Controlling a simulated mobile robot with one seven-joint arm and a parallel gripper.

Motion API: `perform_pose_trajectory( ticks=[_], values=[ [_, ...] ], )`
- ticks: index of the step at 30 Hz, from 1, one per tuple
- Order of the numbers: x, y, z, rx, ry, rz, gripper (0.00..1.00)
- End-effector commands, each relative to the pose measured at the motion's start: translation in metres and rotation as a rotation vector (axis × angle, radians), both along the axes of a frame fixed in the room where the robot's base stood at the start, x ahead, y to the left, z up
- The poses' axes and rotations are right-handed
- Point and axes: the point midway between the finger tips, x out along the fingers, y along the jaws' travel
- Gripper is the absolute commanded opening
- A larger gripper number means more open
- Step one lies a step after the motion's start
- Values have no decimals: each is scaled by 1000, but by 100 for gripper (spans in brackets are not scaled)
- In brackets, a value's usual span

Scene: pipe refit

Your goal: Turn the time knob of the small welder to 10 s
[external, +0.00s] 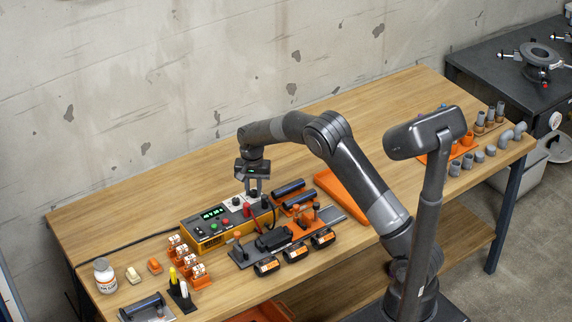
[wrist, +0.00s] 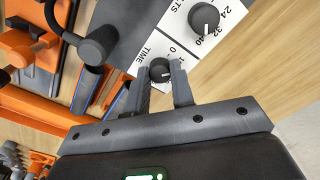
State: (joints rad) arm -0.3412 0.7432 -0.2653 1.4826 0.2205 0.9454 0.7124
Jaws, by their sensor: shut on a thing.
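The small welder (external: 207,235) is a yellow and black box with a lit green display, standing on the bench in the external view. Its white panel, printed TIME, shows in the wrist view (wrist: 155,45). The black time knob (wrist: 160,69) sits between the fingertips of my gripper (wrist: 160,76), which is shut on it. The knob has a light pointer mark, but the fingers hide part of the scale, so its setting cannot be read. In the external view my gripper (external: 253,187) points down at the welder's right end. A larger black volts knob (wrist: 204,18) is beside it.
A dark cable plug (wrist: 97,45) rises close to the time knob. Orange holders with dark cylinders (external: 289,189) and a tool rack (external: 273,241) stand right and in front of the welder. The bench behind is clear.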

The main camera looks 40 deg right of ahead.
Motion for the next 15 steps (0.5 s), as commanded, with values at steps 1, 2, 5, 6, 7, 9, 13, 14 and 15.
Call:
perform_pose_trajectory(
  ticks=[1,2,5,6,7,9,13,14,15],
  values=[
    [0,0,0,0,0,0,0],
    [0,0,0,0,0,0,0],
    [0,0,0,0,0,1,25],
    [0,0,0,0,0,1,28],
    [0,0,0,0,0,1,30],
    [0,0,0,0,0,1,36],
    [0,0,0,0,0,1,44],
    [0,0,0,0,0,1,44],
    [0,0,0,0,0,1,44]
  ],
)
